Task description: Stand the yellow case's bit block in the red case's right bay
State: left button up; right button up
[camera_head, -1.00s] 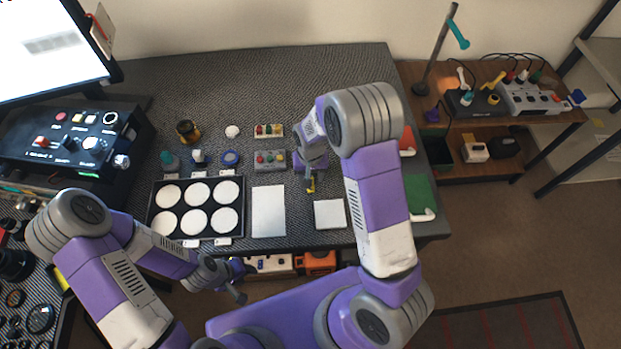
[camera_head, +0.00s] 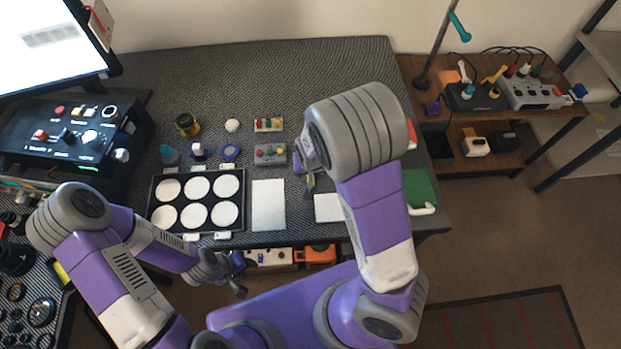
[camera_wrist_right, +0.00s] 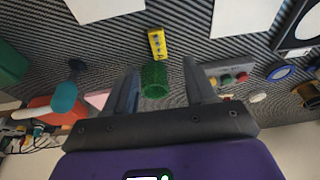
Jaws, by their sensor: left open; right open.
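A small yellow block with dark spots (camera_wrist_right: 157,45) lies on the dark mat beyond my right fingertips. I take it for the bit block. My right gripper (camera_wrist_right: 158,85) is open; a green ribbed cylinder (camera_wrist_right: 153,80) shows between its fingers, and I cannot tell whether they touch. In the head view my right arm largely hides this gripper (camera_head: 310,178). A red item (camera_head: 411,135) sits at the table's right edge, partly behind my arm; I cannot tell whether it is the red case. I cannot make out the yellow case. My left gripper (camera_head: 232,272) is open near the table's front edge.
A black tray with white discs (camera_head: 244,200) lies left. White sheets (camera_head: 268,205) lie in front. A green panel (camera_head: 420,187) is at right. The table's back is clear.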

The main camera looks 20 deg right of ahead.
jog(key=shift+s+d+f+t+b, duration=0.35)
jog(key=shift+d+f+t, duration=0.05)
jog(key=shift+t, duration=0.1)
jog(key=b+x, duration=0.1)
jog(key=x, duration=0.1)
jog(key=b+x, duration=0.1)
jog(key=x, duration=0.2)
jog(key=b+x, duration=0.1)
jog(key=x, duration=0.1)
jog(key=shift+w+a, duration=0.2)
jog(key=shift+w, duration=0.2)
grip_shut()
